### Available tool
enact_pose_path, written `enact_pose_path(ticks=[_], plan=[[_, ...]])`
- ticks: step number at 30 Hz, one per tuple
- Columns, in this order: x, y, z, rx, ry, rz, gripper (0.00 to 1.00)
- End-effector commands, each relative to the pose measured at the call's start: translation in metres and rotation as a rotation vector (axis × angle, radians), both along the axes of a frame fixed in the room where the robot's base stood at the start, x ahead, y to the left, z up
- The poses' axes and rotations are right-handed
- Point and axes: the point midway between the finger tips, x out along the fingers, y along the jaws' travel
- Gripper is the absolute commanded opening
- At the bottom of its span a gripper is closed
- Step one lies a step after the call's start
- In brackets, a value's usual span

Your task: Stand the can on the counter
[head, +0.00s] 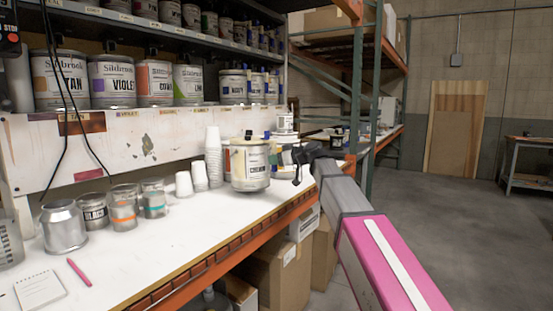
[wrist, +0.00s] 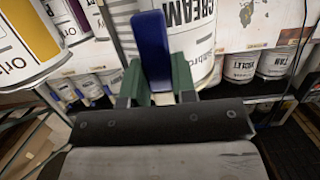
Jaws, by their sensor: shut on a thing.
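My gripper (head: 281,156) comes in from the right of the can. In the wrist view its green fingers (wrist: 156,82) are shut on the can's blue handle (wrist: 151,45). The far side of the can is hidden.
Stacked white cups (head: 213,158) stand just left of the can. Full shelves of cans run above. The counter's front middle is clear.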

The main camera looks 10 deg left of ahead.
Motion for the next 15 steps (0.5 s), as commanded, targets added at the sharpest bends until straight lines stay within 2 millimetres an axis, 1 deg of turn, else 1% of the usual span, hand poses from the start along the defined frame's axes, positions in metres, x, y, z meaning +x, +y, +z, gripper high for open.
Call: enact_pose_path(ticks=[2,9,15], plan=[[0.0,0.0,-0.004,0.009,0.0,-0.003,0.0],[0.0,0.0,-0.03,0.009,0.001,-0.002,0.0],[0.0,0.0,-0.033,0.008,-0.001,-0.002,0.0]])
